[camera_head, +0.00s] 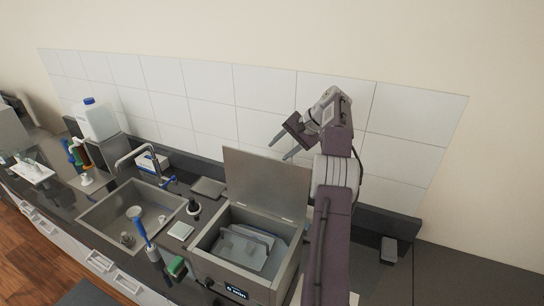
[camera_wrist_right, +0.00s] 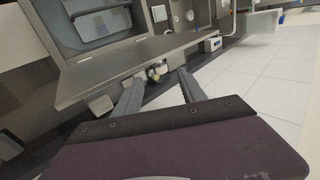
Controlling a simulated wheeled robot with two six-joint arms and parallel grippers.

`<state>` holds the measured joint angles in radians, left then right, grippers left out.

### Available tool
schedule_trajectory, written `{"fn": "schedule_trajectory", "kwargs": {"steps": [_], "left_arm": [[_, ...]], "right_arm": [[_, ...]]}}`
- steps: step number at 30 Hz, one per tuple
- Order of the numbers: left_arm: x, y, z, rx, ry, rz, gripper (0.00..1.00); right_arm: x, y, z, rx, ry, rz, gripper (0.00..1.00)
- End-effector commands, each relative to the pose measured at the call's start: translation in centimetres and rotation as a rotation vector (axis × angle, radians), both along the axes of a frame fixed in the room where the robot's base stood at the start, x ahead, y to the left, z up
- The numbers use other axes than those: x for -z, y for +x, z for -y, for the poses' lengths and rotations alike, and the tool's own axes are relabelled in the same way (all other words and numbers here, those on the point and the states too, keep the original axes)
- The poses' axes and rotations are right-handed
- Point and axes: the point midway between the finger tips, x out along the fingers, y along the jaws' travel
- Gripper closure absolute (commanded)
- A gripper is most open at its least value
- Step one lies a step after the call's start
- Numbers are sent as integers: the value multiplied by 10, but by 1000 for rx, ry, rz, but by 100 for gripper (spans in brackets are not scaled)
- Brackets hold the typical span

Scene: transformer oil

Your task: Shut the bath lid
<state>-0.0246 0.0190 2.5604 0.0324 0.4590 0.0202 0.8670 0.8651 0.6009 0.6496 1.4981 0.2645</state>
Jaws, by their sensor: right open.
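The bath (camera_head: 240,271) is a grey metal box on the counter with a small display on its front. Its hinged lid (camera_head: 266,180) stands raised, roughly upright, at the back edge. Inside the bath lie pale, blurred items (camera_head: 246,245). My right gripper (camera_head: 280,148) is open and empty, above and behind the lid's top edge. In the right wrist view the lid (camera_wrist_right: 115,72) lies just beyond the open fingers (camera_wrist_right: 158,88); I cannot tell whether they touch it. My left gripper is not in view.
A sink (camera_head: 131,218) with a tap and a blue-handled brush (camera_head: 139,228) is left of the bath. A white jug with a blue cap (camera_head: 96,120) stands further left. A tiled wall (camera_head: 210,95) is close behind the lid. The dark counter at right (camera_head: 450,275) is mostly clear.

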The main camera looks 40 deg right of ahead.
Motion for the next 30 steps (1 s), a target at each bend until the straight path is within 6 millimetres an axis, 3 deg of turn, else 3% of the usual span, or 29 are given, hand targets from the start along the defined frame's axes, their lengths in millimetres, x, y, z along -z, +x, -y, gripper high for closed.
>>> {"fn": "schedule_trajectory", "kwargs": {"steps": [3, 9, 19, 24, 30], "left_arm": [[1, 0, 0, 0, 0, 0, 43], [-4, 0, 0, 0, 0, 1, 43], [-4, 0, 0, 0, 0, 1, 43], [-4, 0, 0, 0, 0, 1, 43], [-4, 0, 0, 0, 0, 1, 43]], "right_arm": [[21, 14, -8, -2, 3, -3, 52], [43, 31, -16, 0, 1, -3, 52], [49, 35, -16, 0, -2, 0, 52], [49, 35, -16, 1, -2, 0, 99], [50, 35, -16, 0, -3, -1, 100]]}}
